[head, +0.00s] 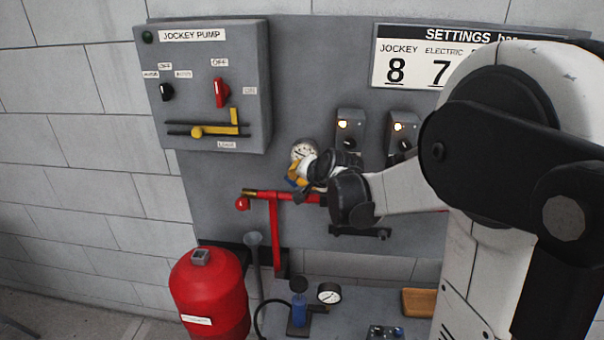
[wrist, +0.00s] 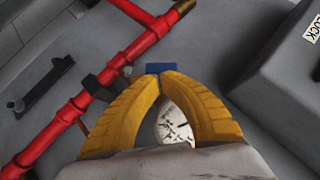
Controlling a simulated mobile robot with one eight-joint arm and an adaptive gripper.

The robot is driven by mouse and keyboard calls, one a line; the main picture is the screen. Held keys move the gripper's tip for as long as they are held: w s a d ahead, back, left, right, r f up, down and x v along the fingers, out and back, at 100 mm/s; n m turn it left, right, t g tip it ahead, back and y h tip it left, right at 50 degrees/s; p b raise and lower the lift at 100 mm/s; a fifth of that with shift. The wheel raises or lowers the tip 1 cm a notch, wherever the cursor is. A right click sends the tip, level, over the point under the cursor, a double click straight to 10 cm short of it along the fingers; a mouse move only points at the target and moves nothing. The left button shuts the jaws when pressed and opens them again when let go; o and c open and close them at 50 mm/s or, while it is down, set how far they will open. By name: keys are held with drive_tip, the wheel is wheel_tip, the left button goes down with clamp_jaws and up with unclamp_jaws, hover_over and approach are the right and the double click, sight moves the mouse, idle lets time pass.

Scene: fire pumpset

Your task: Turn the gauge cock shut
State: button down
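The round white pressure gauge (head: 303,150) is on the grey panel above the red pipe. In the wrist view, its dial (wrist: 176,126) shows between my yellow fingers. A small blue piece, apparently the gauge cock's handle (wrist: 160,68), shows just beyond the fingertips. My gripper (wrist: 159,80) has its fingertips together at this blue piece. I cannot tell whether a part of it is pinched between them. In the head view, my gripper (head: 294,178) is just below the gauge, and my wrist hides most of the cock.
The red pipe (head: 275,235) runs beside and below my gripper. The jockey pump box (head: 208,88) juts out at the left. Two small grey boxes with lamps (head: 350,130) are to the right. A red tank (head: 209,298) and a bench with a loose gauge (head: 329,293) are below.

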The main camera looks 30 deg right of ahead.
drive_tip(key=a+n+g+h, duration=0.1)
drive_tip(key=w+f+n+g+h, duration=0.1)
drive_tip(key=shift+w+a+h+p, duration=0.1)
drive_tip(key=shift+a+h+p, duration=0.2)
drive_tip(key=shift+a+p, duration=0.1)
drive_tip(key=shift+w+a+f, duration=0.1)
drive_tip(key=shift+f, duration=0.15)
drive_tip(key=shift+w+a+f, duration=0.2)
drive_tip(key=shift+a+f, duration=0.1)
idle(1.8)
idle(0.5)
